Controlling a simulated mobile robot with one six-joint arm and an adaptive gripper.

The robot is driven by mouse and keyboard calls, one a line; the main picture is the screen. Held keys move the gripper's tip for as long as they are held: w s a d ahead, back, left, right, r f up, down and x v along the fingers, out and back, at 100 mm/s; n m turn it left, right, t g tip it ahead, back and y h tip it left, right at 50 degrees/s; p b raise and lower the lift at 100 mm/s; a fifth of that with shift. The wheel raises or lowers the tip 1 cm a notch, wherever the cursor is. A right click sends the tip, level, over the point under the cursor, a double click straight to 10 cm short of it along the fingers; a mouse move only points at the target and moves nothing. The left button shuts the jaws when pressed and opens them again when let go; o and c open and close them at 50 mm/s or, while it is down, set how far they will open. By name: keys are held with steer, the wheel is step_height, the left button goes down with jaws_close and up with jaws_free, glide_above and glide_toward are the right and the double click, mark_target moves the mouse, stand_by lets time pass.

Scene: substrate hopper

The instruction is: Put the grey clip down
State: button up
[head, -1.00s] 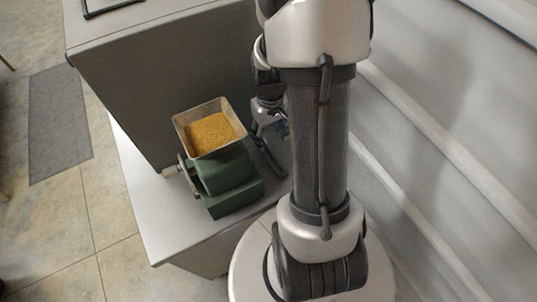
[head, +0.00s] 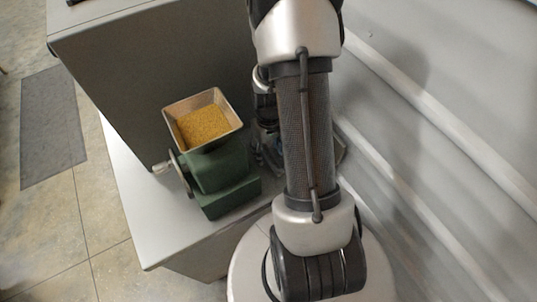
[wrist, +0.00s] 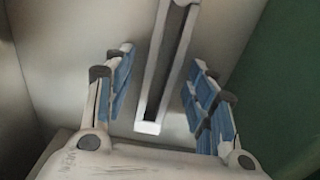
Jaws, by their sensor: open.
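A long, narrow, grey channel-shaped piece, which looks like the grey clip (wrist: 152,108), shows in the wrist view with a dark inside. It lies between the blue-padded fingers of my gripper (wrist: 160,80), with a gap on both sides. My gripper is open. The clip seems to rest on the pale surface below, though I cannot fully tell its height. In the head view my arm hides the clip and most of the gripper.
A green hopper machine (head: 224,176) with a tray of yellow grain (head: 203,126) and a side crank (head: 163,167) stands on the white top (head: 150,225), left of my arm. A tall grey cabinet (head: 150,75) is behind it. A ribbed grey wall (head: 440,150) is at right.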

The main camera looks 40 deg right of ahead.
steer(key=shift+r, duration=0.1)
steer(key=shift+c, duration=0.5)
steer(key=c, duration=1.1)
steer(key=shift+r, duration=0.15)
step_height(320, 180, up, 20)
steer(key=p, duration=0.6)
steer(key=shift+s, duration=0.1)
